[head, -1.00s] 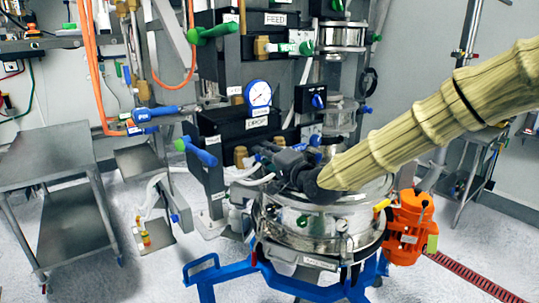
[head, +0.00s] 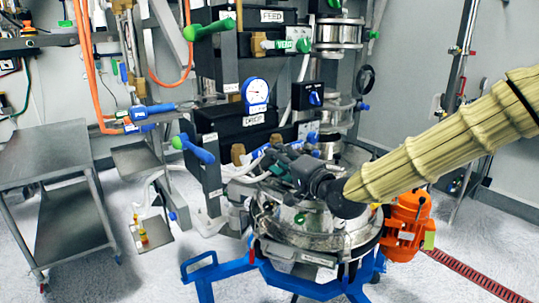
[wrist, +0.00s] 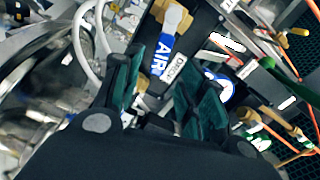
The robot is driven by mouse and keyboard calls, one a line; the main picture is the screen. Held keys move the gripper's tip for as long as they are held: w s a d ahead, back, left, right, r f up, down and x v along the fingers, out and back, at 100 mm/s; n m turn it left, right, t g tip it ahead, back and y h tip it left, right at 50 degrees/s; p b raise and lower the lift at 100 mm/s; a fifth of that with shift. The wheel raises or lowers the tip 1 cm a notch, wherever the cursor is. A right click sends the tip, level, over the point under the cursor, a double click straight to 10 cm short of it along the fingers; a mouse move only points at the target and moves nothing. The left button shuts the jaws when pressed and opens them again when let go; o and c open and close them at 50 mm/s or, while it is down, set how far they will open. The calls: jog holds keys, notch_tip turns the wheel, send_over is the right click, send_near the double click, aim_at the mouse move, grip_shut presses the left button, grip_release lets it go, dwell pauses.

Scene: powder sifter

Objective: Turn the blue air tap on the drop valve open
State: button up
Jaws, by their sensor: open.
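The blue air tap, a lever marked AIR (wrist: 161,56), shows in the wrist view just beyond my fingers, next to the DROP label (wrist: 180,66). In the head view, the drop valve's black box (head: 236,128) stands on the rig below a blue-rimmed gauge, and the tap is largely hidden by my gripper. My gripper (wrist: 158,78) is open, with green-padded fingers on either side of the view toward the tap. In the head view my gripper (head: 277,157) is in front of the drop valve, above the steel sifter. Contact with the tap cannot be told.
The round steel sifter (head: 305,238) on a blue frame (head: 222,272) lies beneath my arm, with an orange motor (head: 407,225) at its right. A green-and-blue lever (head: 195,149) sticks out left of the valve. A black box with a blue knob (head: 308,96) is above right.

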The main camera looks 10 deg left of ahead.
jog(key=shift+v, duration=2.3)
jog(key=shift+c, duration=0.5)
